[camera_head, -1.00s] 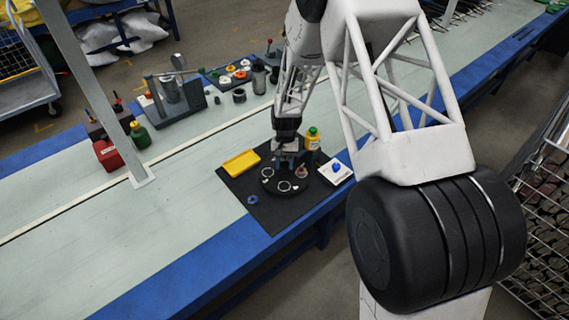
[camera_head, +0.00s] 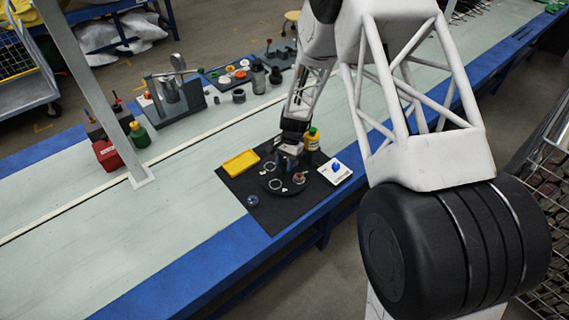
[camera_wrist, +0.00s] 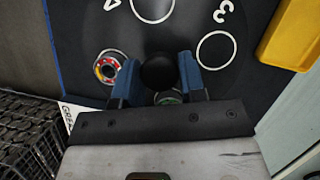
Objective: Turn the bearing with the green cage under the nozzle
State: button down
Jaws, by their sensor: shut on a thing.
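A dark turntable (camera_head: 285,190) with white rings and numbers lies on a black mat. In the wrist view the turntable (camera_wrist: 180,30) shows the numbers 3 and 4. My gripper (camera_head: 284,167) is over it; in the wrist view my blue fingers (camera_wrist: 160,76) are shut on a round black knob (camera_wrist: 157,72). A bearing with a green part (camera_wrist: 168,97) shows just behind the knob, mostly hidden by knob and gripper. A bearing with red and yellow parts (camera_wrist: 108,67) sits left of the fingers. I cannot make out the nozzle.
A yellow tray (camera_head: 240,162) and a bluish ring (camera_head: 252,200) lie on the mat (camera_head: 262,218). A yellow bottle with a green cap (camera_head: 312,140) and a white card with a blue mark (camera_head: 336,172) are close to the right.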

jog(key=shift+m+t+y, duration=0.4)
jog(key=shift+m+y, duration=0.2)
jog(key=shift+m, duration=1.4)
jog(key=c, duration=0.7)
grip_release()
jog(key=shift+d+r, duration=0.1)
jog(key=v, duration=0.7)
jog(key=shift+r, duration=0.3)
jog(key=shift+d, duration=0.15)
